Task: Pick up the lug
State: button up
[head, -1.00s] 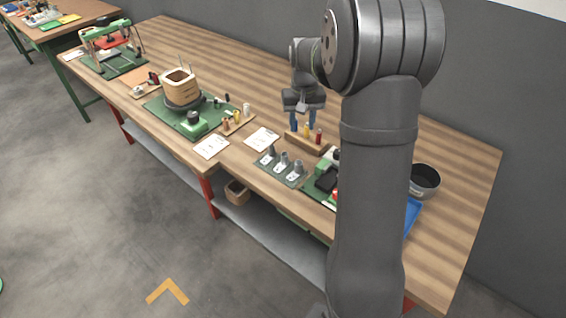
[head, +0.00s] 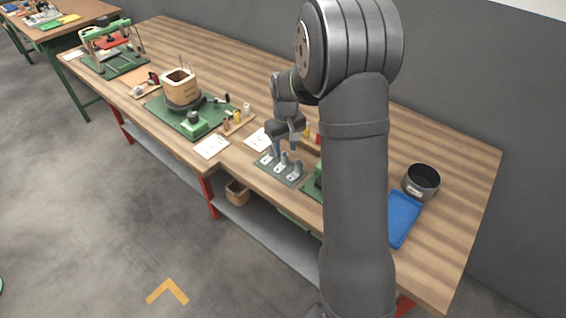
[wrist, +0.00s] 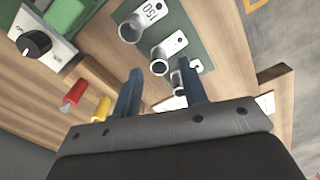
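Several grey metal lugs stand in a row on a green mat (head: 290,179), each beside a small white label. In the head view they are the left lug (head: 267,157), the middle lug (head: 282,163) and the right lug (head: 296,171). My gripper (head: 286,147) is just above the left and middle part of the row, its blue fingers pointing down. In the wrist view my gripper (wrist: 160,82) is open and nothing is held. One lug (wrist: 160,63) shows ahead of the fingers, another (wrist: 131,29) with a "150" label lies farther off, and a third (wrist: 177,80) is partly hidden by the right finger.
Red (wrist: 74,94) and yellow (wrist: 101,108) small pieces stand in a wooden rack close by. A green device with a black knob (wrist: 36,43) is near the mat. A blue tray (head: 403,219) and dark bowl (head: 421,182) lie right of my arm.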

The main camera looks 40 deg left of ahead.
aim_at(286, 156)
jog(key=shift+w+a+f, duration=0.1)
jog(key=shift+w+f, duration=0.05)
jog(key=shift+f, duration=0.75)
jog(key=shift+w+a+f, duration=0.1)
jog(key=shift+w+f, duration=0.05)
jog(key=shift+f, duration=0.8)
jog(key=shift+w+f, duration=0.15)
jog(key=shift+f, duration=0.75)
grip_shut()
